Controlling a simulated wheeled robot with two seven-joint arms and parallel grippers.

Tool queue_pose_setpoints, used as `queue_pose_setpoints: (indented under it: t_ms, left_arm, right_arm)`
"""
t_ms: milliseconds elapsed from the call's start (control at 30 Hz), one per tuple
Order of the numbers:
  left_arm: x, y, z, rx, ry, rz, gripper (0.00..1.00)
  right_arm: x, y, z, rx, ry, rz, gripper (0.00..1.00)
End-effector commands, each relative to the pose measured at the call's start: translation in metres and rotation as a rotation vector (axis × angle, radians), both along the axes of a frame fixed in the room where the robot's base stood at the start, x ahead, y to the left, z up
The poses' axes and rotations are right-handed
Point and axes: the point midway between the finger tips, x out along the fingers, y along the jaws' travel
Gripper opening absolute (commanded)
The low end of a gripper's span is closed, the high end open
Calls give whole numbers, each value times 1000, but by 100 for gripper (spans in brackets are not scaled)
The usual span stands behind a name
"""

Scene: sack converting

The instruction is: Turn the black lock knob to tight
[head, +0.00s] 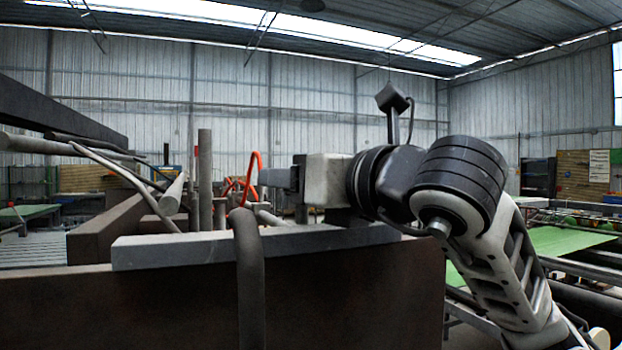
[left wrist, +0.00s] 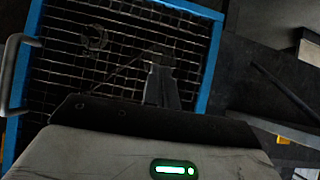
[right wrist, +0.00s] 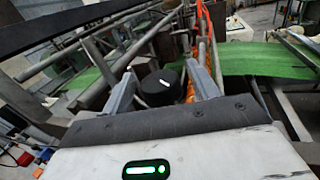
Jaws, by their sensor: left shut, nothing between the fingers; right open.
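The black lock knob (right wrist: 158,92) shows in the right wrist view as a round dark cap with a short white mark on top. It sits between the spread fingers of my right gripper (right wrist: 160,71), with a gap visible on either side. Whether the fingertips are level with the knob I cannot tell. In the head view my right gripper (head: 279,178) reaches left above a grey beam, and I cannot make out the knob there. My left gripper (left wrist: 160,84) is shut and empty in the left wrist view, over a blue-framed wire mesh; it is not visible in the head view.
A grey beam (head: 190,248) on a dark brown panel (head: 350,300) crosses the front, with a thick dark pipe (head: 247,270) rising before it. Upright posts (head: 205,165) and an orange-red cable (head: 250,178) stand near the right gripper. Green sheet (right wrist: 250,60) lies beyond.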

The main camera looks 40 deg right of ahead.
Motion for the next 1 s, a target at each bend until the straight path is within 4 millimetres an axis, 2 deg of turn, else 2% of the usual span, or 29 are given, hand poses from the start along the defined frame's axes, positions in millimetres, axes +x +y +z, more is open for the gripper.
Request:
queue_pose_setpoints:
  t_ms: [167,267,500,700,833,1000]
  left_arm:
    - [-2,0,-5,1,4,-2,0]
    - [-2,0,-10,0,5,-3,0]
    - [-2,-2,-16,-5,-1,-8,0]
    - [-2,-4,-20,-10,-1,-14,0]
    - [0,-5,-16,-13,-10,-16,0]
    - [0,-5,-16,-15,-11,-17,0]
  right_arm:
    - [-15,-1,0,0,-6,-1,60]
    - [-34,-2,-1,-1,-8,-1,60]
    - [-93,-6,-1,-1,-12,-1,60]
    - [-131,-8,-1,-1,-8,-1,60]
    - [-148,-9,1,0,-6,0,60]
    - [-158,-9,0,-1,-2,0,60]
